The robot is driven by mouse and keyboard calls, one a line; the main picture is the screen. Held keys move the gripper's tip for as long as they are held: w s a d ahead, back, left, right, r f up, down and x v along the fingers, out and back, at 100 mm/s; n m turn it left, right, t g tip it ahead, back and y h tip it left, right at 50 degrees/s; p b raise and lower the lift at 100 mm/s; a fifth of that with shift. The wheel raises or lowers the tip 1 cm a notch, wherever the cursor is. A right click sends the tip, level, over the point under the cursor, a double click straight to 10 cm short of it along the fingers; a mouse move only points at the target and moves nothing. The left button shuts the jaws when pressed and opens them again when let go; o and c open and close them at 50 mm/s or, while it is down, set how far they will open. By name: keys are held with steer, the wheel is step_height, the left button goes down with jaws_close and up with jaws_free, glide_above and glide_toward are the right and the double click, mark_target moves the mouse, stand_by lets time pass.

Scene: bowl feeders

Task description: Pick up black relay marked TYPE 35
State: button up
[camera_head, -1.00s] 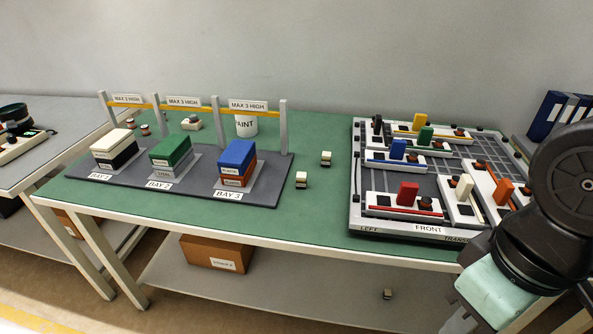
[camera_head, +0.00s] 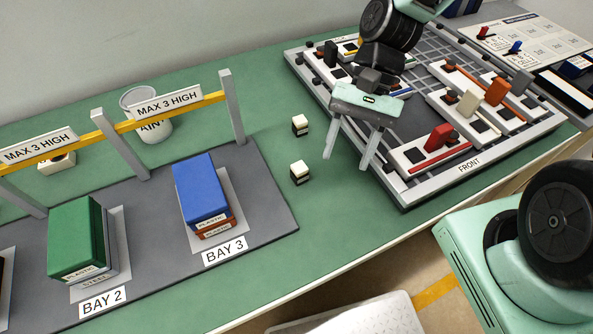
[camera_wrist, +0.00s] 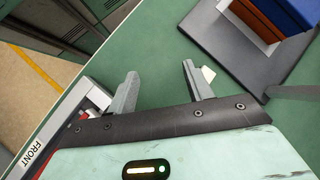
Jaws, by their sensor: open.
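I cannot read a TYPE 35 mark on any item. Two small blocks with cream tops and dark sides stand on the green table, a back one (camera_head: 300,125) and a front one (camera_head: 300,172). My gripper (camera_head: 347,162) is open and empty, to the right of both blocks and beside the slotted board. In the wrist view my gripper (camera_wrist: 160,70) has its fingers apart with bare green table between them. A pale block (camera_wrist: 208,74) shows there, partly hidden by the right finger. A black upright piece (camera_head: 331,53) stands on the board; its marking is unreadable.
The grey board (camera_head: 404,198) with several coloured pieces lies right of my gripper. At left, a dark bay mat (camera_head: 268,215) carries stacked blue (camera_head: 200,190) and green (camera_head: 76,238) blocks. A post (camera_head: 231,108) and yellow rail stand behind. Table between mat and board is mostly clear.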

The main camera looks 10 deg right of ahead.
mark_target(302, 165)
steer(key=w+d+m+y, duration=0.1)
steer(key=w+m+y, duration=0.1)
steer(key=m, duration=0.1)
steer(key=w+d+f+m+t+y, duration=0.1)
steer(key=w+d+m+y, duration=0.1)
steer(key=m+y, duration=0.1)
steer(key=w+d+f+m+y, duration=0.1)
steer(key=w+d+m+y, duration=0.1)
steer(key=w+m, duration=0.1)
steer(key=shift+f, duration=0.2)
steer(key=shift+w+d+m+t+y, duration=0.2)
steer(key=shift+w+m+t+y, duration=0.15)
steer(key=shift+y, duration=0.15)
steer(key=shift+a, duration=0.1)
steer(key=x, duration=1.7)
steer(key=shift+w, duration=0.1)
steer(key=c, duration=1)
